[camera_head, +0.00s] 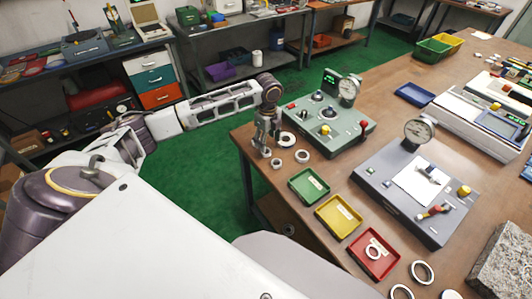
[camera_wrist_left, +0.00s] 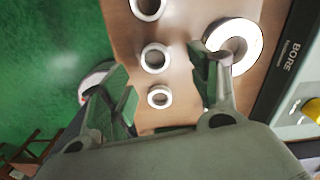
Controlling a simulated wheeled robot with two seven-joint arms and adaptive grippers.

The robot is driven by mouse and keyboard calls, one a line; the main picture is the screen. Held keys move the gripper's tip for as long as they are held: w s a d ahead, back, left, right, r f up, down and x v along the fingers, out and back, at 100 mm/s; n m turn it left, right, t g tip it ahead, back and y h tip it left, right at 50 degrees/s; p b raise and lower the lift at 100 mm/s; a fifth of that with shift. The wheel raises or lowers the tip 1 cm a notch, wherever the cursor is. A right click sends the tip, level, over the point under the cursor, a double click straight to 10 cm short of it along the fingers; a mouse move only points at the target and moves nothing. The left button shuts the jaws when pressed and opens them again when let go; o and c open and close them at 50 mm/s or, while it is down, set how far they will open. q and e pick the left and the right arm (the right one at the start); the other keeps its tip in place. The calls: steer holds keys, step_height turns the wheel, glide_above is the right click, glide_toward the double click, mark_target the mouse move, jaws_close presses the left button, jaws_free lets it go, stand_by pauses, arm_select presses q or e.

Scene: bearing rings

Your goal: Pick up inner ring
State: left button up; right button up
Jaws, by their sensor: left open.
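My left gripper (camera_head: 265,150) is above the near left corner of the brown table, beside a group of metal rings. In the left wrist view its fingers (camera_wrist_left: 164,88) are spread apart with nothing held. A small ring (camera_wrist_left: 160,87) and a slightly larger ring (camera_wrist_left: 155,46) lie flat on the table, seen between and beyond the fingertips. Another ring (camera_wrist_left: 135,10) lies farther off at the top edge. A wide, thick ring (camera_wrist_left: 248,42) is partly hidden by the right finger. I cannot tell which one is the inner ring. My right gripper is not in view.
A green gauge box (camera_head: 345,135) with a dial stands right of the rings. Green (camera_head: 297,194), yellow (camera_head: 326,221) and red (camera_head: 362,258) trays line the table's near edge; the red one holds a ring (camera_head: 367,252). A grey gauge box (camera_head: 400,218) stands beyond them.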

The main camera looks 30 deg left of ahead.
mark_target(266, 154)
arm_select(q)
steer(key=f, duration=0.3)
steer(key=shift+s+a+f, duration=0.25)
steer(key=shift+s, duration=0.1)
steer(key=shift+f, duration=0.7)
steer(key=c, duration=1.1)
